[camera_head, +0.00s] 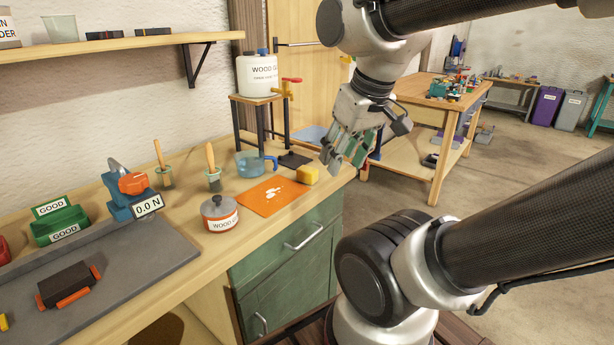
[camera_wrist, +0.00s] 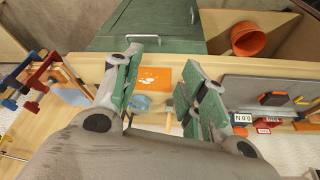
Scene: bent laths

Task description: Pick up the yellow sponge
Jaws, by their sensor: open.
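The yellow sponge (camera_head: 308,175) lies on the worktop in the head view, by the right edge of an orange mat (camera_head: 268,201) with white pieces on it. My gripper (camera_head: 342,160) hangs above and to the right of the sponge, near the end of the worktop, apart from it. In the wrist view my gripper (camera_wrist: 165,88) has its green-padded fingers spread, with nothing held. The orange mat also shows between them in the wrist view (camera_wrist: 160,79). I cannot make out the sponge there; the left finger may hide it.
A blue measuring cup (camera_head: 249,164) and a dark flat pad (camera_head: 294,160) lie behind the mat. A wood glue pot (camera_head: 220,214) stands at the front left. A white glue jug (camera_head: 258,76) stands on a small wooden stand (camera_head: 252,99) behind.

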